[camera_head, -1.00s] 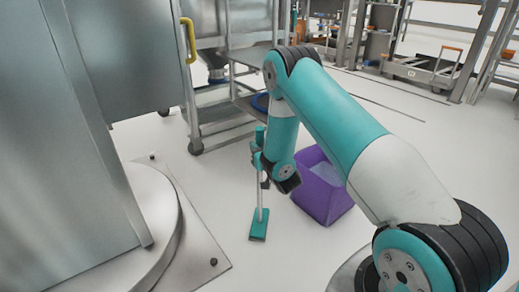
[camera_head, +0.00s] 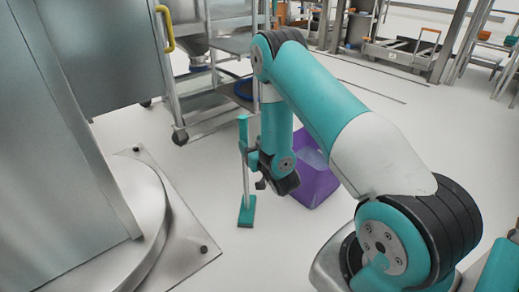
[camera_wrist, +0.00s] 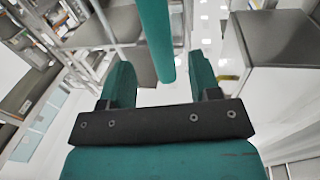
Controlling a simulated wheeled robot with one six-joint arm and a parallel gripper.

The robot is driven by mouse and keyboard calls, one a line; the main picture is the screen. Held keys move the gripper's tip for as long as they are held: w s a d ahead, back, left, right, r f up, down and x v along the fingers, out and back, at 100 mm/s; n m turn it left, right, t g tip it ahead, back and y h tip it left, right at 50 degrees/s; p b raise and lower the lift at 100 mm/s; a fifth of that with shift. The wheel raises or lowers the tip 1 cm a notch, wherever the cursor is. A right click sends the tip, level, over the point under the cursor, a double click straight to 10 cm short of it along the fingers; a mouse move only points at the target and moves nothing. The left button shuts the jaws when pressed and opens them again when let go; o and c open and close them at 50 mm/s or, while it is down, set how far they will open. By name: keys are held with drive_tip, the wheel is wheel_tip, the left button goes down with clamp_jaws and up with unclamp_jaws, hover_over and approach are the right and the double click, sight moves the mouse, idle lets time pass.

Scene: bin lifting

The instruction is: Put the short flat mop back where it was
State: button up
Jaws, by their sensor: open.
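The short flat mop (camera_head: 246,212) stands about upright on the white floor in the head view, with a teal flat head, thin pale shaft and teal grip at the top. My gripper (camera_head: 248,158) is beside the shaft, below the teal grip. In the wrist view my gripper (camera_wrist: 162,78) is open, its two teal fingers apart. The teal grip of the mop (camera_wrist: 157,40) rises between or just beyond the fingertips, with gaps on both sides. Part of the shaft is hidden by the gripper in the head view.
A purple bin (camera_head: 320,186) stands right behind my arm. A metal machine with a round base (camera_head: 150,215) and bolted plate fills the left. A wheeled steel frame (camera_head: 190,110) stands behind the mop. Floor in front of the mop is clear.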

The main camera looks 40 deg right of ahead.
drive_tip(key=s+p, duration=0.1)
drive_tip(key=s, duration=0.4)
drive_tip(key=w+a+r+g+y, duration=0.1)
drive_tip(key=w+a+r+g, duration=0.3)
drive_tip(key=a+r, duration=0.1)
drive_tip(key=s+a+r+g+y, duration=0.35)
drive_tip(key=a+r, duration=0.35)
drive_tip(key=a, duration=0.4)
drive_tip(key=s+a+r+n+g+y, duration=0.3)
drive_tip(key=s+a+r+n+g, duration=0.3)
drive_tip(key=s+a, duration=0.45)
drive_tip(key=s+d+r+n+g, duration=0.1)
drive_tip(key=s+r+n+g, duration=0.2)
drive_tip(key=s, duration=1.2)
wheel_tip(320, 180, up, 3)
drive_tip(key=shift+f+g, duration=0.2)
drive_tip(key=shift+g, duration=0.55)
drive_tip(key=shift+h, duration=0.25)
wheel_tip(320, 180, up, 46)
drive_tip(key=p, duration=4.6)
drive_tip(key=shift+f, duration=0.1)
